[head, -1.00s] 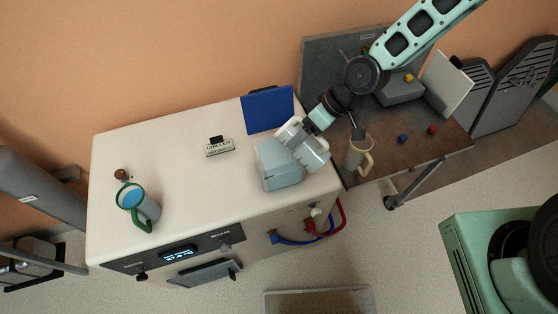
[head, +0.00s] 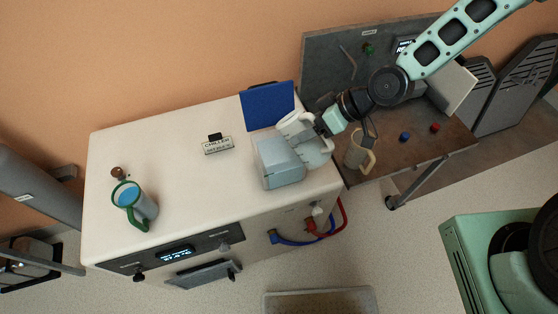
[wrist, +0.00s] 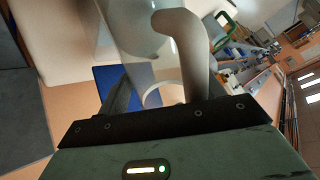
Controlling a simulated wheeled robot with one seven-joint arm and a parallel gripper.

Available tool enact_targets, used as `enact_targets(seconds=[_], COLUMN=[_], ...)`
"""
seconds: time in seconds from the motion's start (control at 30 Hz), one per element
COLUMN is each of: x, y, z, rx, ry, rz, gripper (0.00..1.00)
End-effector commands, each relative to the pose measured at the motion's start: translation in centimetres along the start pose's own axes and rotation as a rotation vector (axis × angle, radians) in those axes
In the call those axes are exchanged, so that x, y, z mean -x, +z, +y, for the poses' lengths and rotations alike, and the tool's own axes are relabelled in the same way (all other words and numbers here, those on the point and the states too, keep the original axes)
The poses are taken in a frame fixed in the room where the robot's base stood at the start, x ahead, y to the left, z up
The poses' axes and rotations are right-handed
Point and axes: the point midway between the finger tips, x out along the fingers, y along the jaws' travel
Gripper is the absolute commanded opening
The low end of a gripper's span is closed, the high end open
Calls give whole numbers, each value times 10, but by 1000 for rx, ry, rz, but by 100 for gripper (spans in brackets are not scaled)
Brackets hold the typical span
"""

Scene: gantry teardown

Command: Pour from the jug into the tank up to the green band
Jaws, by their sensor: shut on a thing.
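The tank (head: 279,167) is a pale, translucent open box at the right end of the white chiller top. No green band on it can be made out. My gripper (head: 319,126) is shut on a clear jug (head: 317,152) with a white rim and handle. The jug is tilted at the tank's upper right side and overlaps it in the head view. In the wrist view, the jug's pale curved handle (wrist: 196,62) rises close in front of my gripper (wrist: 158,97). I cannot tell the liquid level in the jug or the tank.
A green-handled jug with blue contents (head: 134,203) stands at the chiller's left. A beige jug (head: 359,154) stands on the brown bench (head: 425,150) at right. A blue panel (head: 268,108) stands behind the tank.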

Motion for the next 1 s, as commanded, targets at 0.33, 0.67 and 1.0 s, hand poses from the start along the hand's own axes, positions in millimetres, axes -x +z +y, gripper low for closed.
enact_targets(seconds=[0.33, 0.67, 1.0], x=[-2, -9, -13], y=[1, 5, 5], z=[1, 4, 6], rx=[9, 94, 175], ry=[0, 0, 0], rz=[21, 225, 414], gripper=[13, 13, 13])
